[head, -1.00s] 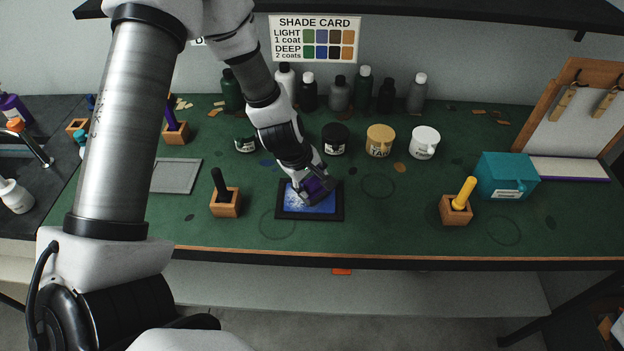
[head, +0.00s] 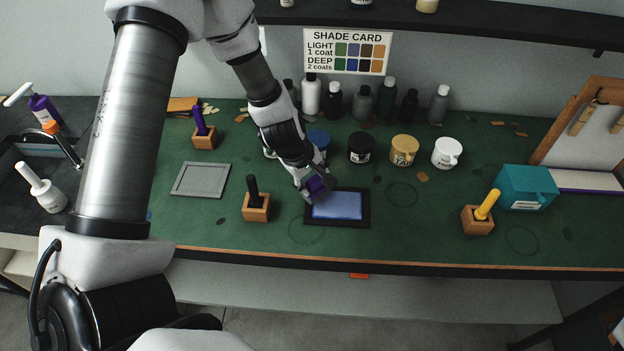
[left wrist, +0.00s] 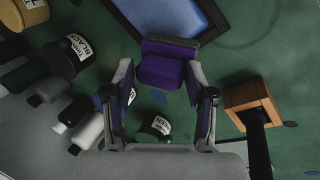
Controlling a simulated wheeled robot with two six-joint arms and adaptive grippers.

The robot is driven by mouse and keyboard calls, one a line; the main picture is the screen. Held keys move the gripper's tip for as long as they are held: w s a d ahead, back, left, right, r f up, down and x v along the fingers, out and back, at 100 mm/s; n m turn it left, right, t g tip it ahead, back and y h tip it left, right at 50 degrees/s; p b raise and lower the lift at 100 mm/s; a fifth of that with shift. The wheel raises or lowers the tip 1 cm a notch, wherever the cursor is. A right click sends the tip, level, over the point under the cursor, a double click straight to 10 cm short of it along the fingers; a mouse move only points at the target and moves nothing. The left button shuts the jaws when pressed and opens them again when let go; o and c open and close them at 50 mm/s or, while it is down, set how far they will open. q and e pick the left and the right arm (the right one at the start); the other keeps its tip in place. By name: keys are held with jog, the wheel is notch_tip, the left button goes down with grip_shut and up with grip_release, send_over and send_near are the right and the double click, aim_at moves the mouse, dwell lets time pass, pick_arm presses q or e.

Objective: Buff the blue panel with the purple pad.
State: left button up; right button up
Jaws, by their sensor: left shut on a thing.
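The blue panel (head: 337,206) lies in a dark frame on the green bench mat, and its face looks mostly even blue with paler areas. It also shows at the top of the left wrist view (left wrist: 168,20). My left gripper (head: 312,190) is shut on the purple pad (left wrist: 165,68), which also shows in the head view (head: 318,186). The pad is at the left edge of the panel's frame; I cannot tell whether it touches it. My right gripper is not in view.
A black-handled tool in a wooden block (head: 256,207) stands left of the panel. Jars, including a black one (head: 361,148) and a tan one (head: 404,150), stand behind. A grey tray (head: 200,180) lies left. A teal box (head: 526,187) and yellow-handled block (head: 478,219) stand right.

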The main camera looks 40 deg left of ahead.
pick_arm(q)
notch_tip(320, 180, up, 2)
jog(key=shift+d+r+p, duration=0.1)
jog(key=shift+d+p, duration=0.05)
jog(key=shift+p, duration=0.55)
jog(key=shift+a+r+p, duration=0.2)
jog(key=shift+r+p, duration=0.8)
jog(key=shift+r, duration=0.05)
jog(key=shift+d+r, duration=0.1)
jog(key=shift+r, duration=0.2)
jog(key=shift+f, duration=0.1)
